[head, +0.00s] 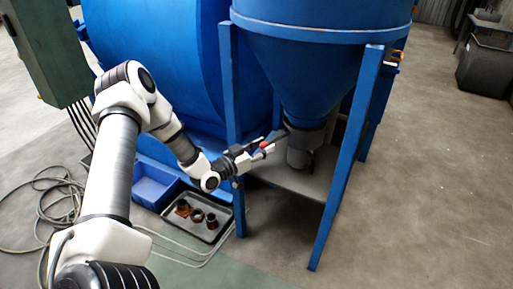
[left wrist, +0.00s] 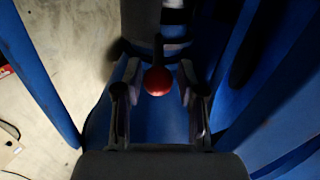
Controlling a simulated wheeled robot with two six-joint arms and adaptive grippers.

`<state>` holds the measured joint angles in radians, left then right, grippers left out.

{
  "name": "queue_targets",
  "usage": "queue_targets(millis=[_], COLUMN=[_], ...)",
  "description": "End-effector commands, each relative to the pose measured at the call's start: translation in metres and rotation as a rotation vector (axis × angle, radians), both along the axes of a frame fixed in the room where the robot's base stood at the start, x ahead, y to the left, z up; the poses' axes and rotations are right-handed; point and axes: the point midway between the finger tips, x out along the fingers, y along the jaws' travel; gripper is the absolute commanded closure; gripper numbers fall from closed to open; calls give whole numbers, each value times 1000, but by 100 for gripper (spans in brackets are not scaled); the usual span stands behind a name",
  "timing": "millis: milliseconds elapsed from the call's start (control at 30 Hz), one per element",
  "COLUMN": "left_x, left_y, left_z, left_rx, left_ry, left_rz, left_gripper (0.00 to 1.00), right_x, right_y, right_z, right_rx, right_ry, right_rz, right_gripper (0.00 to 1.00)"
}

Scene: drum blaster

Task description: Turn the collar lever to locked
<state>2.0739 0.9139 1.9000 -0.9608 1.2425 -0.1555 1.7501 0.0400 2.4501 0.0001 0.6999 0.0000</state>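The lever ends in a red ball knob, which shows in the left wrist view (left wrist: 157,82) and as a small red spot in the head view (head: 265,145). Its dark stem runs up to the grey and dark collar area (left wrist: 175,18). The grey collar (head: 303,148) sits under the blue hopper cone. My left gripper (head: 268,146) reaches in from the left beside it. In the left wrist view its fingers (left wrist: 158,90) are apart, one on each side of the knob, with a gap visible on both sides. My right gripper is in neither view.
Blue frame legs (head: 345,160) stand around the hopper (head: 320,60), one close to my left wrist. A grey shelf (head: 300,180) lies below the collar. A tray with brown parts (head: 222,227) and a blue bin (head: 152,183) lie on the floor.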

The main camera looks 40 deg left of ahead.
Motion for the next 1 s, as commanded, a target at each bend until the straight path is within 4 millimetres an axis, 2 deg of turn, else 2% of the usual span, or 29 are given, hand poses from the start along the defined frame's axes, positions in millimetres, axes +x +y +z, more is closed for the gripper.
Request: queue_targets(millis=[100,233,367,567,600,667,700,767,867,1000], left_x=[-24,-41,-49,-50,-50,-49,-49,-49,-49,-54], left_y=[6,10,9,9,9,9,9,11,22,33], left_z=[0,0,0,-1,-1,-1,0,3,17,46], left_rx=[-8,-5,-3,-1,-1,8,31,101,297,669], left_ry=[-1,0,1,1,1,0,-5,-31,-118,-208], left_rz=[7,8,4,3,3,3,3,12,89,277], left_gripper=[61,61,61,61,64,85,100,100,100,100], right_x=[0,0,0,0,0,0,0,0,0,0], right_y=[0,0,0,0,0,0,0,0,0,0], right_z=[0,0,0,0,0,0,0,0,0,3], right_rx=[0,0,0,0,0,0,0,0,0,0], right_ry=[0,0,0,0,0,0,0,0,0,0], right_rz=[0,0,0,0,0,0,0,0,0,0], right_gripper=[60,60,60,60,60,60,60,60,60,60])
